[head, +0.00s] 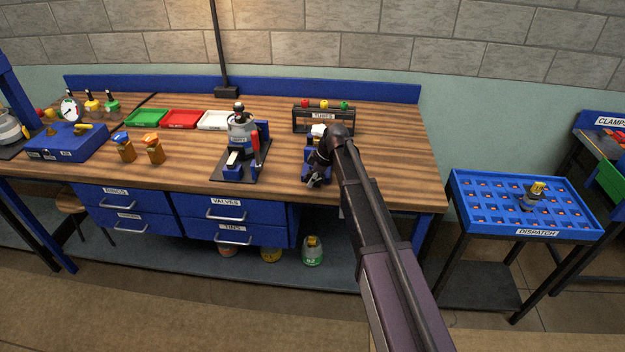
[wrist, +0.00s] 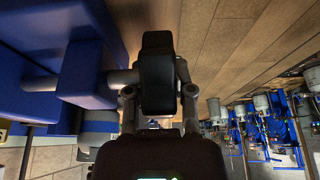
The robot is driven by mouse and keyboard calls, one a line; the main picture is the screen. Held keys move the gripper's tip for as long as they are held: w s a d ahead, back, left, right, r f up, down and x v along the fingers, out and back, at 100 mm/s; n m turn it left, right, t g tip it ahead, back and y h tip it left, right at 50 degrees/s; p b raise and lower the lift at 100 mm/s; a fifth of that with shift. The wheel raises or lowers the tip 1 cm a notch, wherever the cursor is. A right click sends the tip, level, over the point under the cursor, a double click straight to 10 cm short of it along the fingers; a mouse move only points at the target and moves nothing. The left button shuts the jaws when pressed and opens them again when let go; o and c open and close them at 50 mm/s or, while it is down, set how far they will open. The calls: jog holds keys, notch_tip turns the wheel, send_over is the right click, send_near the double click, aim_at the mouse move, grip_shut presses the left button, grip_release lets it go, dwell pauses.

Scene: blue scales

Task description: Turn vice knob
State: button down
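The small blue vice (head: 311,172) stands near the front edge of the workbench, right of centre in the head view, largely hidden by my arm. My gripper (head: 318,172) is dark and reaches down beside it. In the wrist view the vice's blue body (wrist: 85,75) fills the left side, and a grey rod (wrist: 122,77) runs from it toward my gripper (wrist: 157,65). The near finger stands in front of the rod's end and hides the other finger. The knob is not clearly visible, and I cannot tell whether the fingers touch or hold it.
A black stand with a clamped grey part (head: 240,140) is left of the vice. A "TUBES" rack (head: 323,119) is behind it. Green, red and white trays (head: 181,119) lie farther left. A blue dispatch tray (head: 480,190) stands to the right. The bench's right end is clear.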

jog(key=shift+y+b, duration=0.3)
jog(key=shift+y, duration=0.1)
jog(key=c, duration=0.8)
grip_release()
jog(key=shift+o, duration=0.2)
jog(key=shift+h+p, duration=0.3)
jog(key=shift+r, duration=0.2)
jog(key=p+v, duration=1.3)
jog(key=s+d+f+m+h+b, duration=0.2)
jog(key=s+d+f+m+b, duration=0.5)
jog(key=s+d+f+b, duration=0.1)
jog(key=s+d+f+m+h+b, duration=0.2)
jog(key=s+d+f+m+b, duration=0.6)
jog(key=s, duration=0.5)
jog(key=shift+s+f+b, duration=0.3)
jog(key=shift+f+b, duration=0.55)
jog(key=shift+f, duration=0.35)
